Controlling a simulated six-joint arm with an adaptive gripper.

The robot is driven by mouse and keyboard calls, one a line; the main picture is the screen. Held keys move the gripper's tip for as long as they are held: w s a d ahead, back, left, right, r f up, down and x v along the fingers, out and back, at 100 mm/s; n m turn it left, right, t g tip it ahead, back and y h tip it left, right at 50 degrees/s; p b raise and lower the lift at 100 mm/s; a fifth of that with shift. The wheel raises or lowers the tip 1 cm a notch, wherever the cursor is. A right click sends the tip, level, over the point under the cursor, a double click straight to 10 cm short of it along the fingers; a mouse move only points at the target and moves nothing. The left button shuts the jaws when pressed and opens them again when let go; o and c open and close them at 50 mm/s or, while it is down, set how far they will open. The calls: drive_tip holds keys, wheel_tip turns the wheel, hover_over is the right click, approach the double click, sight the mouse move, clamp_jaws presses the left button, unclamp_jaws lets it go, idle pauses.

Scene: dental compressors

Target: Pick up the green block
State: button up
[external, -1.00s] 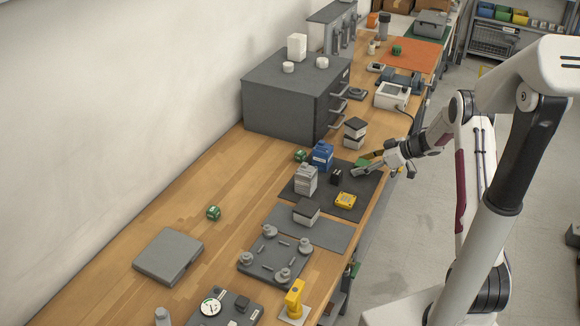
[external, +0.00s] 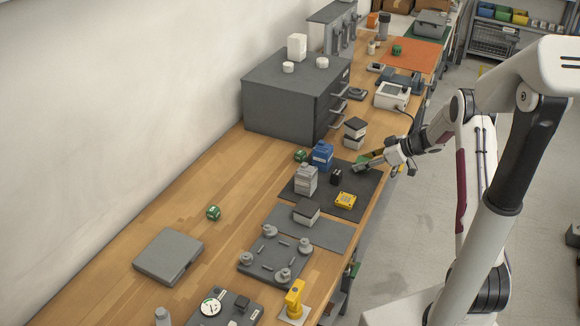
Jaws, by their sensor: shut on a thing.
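The green block (external: 362,160) is small and shows at the far right corner of the dark mat (external: 332,209), partly hidden by my gripper's fingers. My gripper (external: 365,165) reaches in from the right, low over that corner, with its fingers shut on the green block. I cannot tell whether the block touches the mat. Two other small green pieces are in view: one (external: 301,156) beside the blue container and one (external: 213,212) alone on the bare wood.
A stacked black-and-white box (external: 355,133) stands behind my gripper. The wood at left is largely clear.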

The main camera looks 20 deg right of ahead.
wheel_tip(320, 180, up, 9)
idle(0.5)
idle(0.8)
